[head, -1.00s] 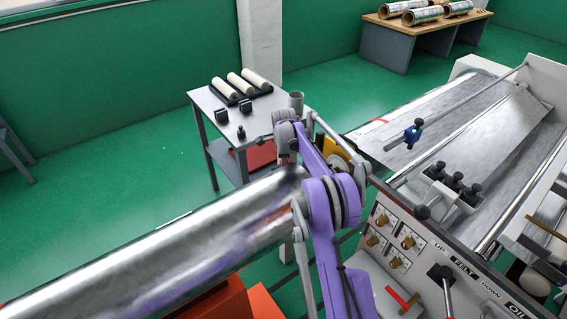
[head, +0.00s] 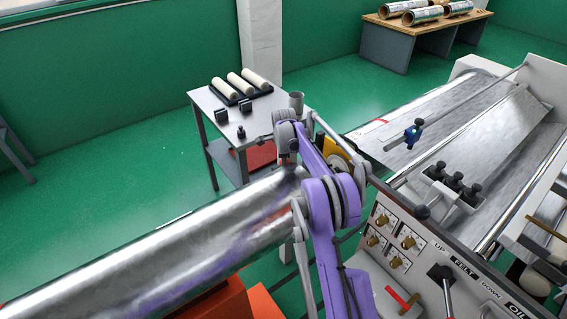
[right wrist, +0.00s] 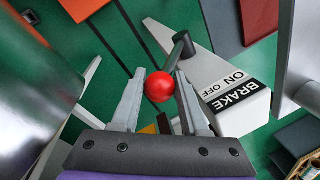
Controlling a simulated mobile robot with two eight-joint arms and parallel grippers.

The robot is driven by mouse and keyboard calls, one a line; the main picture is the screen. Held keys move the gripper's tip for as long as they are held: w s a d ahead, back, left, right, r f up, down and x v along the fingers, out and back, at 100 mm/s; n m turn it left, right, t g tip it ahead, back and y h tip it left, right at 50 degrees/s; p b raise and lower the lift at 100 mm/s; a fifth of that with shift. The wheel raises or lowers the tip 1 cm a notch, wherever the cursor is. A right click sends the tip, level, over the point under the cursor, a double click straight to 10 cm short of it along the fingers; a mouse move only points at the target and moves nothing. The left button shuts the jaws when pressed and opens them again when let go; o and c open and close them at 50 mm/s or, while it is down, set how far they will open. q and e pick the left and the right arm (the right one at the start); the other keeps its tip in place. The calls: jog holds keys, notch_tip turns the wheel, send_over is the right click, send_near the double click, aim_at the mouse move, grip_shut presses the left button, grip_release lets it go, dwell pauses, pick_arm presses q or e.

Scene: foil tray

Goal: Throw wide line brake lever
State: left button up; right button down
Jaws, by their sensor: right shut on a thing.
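In the right wrist view a red ball knob (right wrist: 158,87) tops the dark brake lever (right wrist: 180,48). My right gripper (right wrist: 158,98) has its two grey fingers on either side of the knob and is shut on it. A white housing (right wrist: 245,112) beside the lever carries a label (right wrist: 232,90) reading BRAKE, ON and OFF. In the head view my purple right arm rises through the middle. The brake lever is not clearly visible there. My left gripper is in neither view.
A large foil roll (head: 170,250) lies left of my arm. The machine's control panel (head: 430,240), with knobs and a FELT lever (head: 446,285), stands close on the right. A grey side table (head: 205,100) stands behind. Green floor is open at the left.

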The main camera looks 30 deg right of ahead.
jog(key=shift+w+r+g+p, duration=0.4)
jog(key=shift+w+r+g, duration=0.1)
jog(key=shift+w+g, duration=0.4)
jog(key=shift+w, duration=0.3)
jog(key=shift+w+r, duration=0.15)
jog(key=shift+w, duration=0.05)
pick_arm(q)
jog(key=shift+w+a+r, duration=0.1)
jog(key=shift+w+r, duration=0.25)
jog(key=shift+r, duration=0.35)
pick_arm(e)
jog(key=shift+g, duration=0.3)
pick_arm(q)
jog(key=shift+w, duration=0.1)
pick_arm(e)
jog(key=shift+s+g, duration=0.25)
jog(key=shift+g, duration=0.05)
jog(key=c, duration=0.7)
grip_release()
jog(key=shift+w, duration=0.2)
jog(key=shift+d+t, duration=0.1)
jog(key=shift+t, duration=0.3)
